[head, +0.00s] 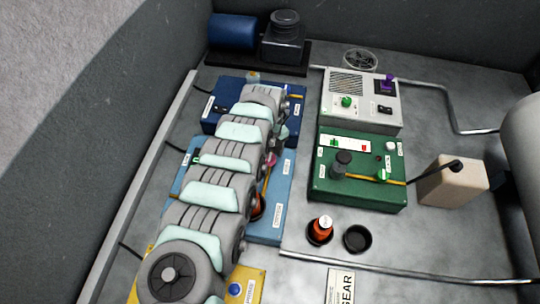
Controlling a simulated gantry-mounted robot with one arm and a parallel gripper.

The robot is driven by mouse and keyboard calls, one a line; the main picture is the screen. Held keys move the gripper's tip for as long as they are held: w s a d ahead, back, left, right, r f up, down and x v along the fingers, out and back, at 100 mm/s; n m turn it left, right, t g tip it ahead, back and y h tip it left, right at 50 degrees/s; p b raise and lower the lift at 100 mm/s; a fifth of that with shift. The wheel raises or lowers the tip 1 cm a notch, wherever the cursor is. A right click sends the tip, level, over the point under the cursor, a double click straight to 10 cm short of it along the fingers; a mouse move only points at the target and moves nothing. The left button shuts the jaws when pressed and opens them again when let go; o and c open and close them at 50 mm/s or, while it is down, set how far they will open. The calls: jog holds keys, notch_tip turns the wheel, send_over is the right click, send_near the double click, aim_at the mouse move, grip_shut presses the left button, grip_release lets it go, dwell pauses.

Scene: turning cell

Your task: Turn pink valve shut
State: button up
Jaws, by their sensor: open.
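A small pink part (269,159), seemingly the pink valve, shows at the right edge of my arm, over the light blue panel (285,190). My arm covers most of it, so I cannot tell its handle's angle. My arm runs from the bottom left up across the light blue panel to the dark blue panel (226,88). My gripper's fingers cannot be made out; the arm's own links hide that end. I cannot tell how far the gripper is from the pink part.
Right of the arm stand a green box (355,191) with knobs and a grey box (390,115) with a purple knob. A beige block (452,184) is at right. Metal rails border the bench.

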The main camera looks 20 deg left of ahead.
grip_shut()
dwell(0.5)
jog(key=n+p, duration=0.2)
jog(key=n, duration=0.2)
jog(key=shift+r, duration=0.15)
jog(key=n+p, duration=0.2)
jog(key=n, duration=0.2)
jog(key=shift+n, duration=0.3)
jog(key=n+p, duration=0.2)
jog(key=n, duration=0.2)
jog(key=shift+f+n+p, duration=0.2)
jog(key=shift+n+p, duration=0.35)
jog(key=shift+n, duration=2.15)
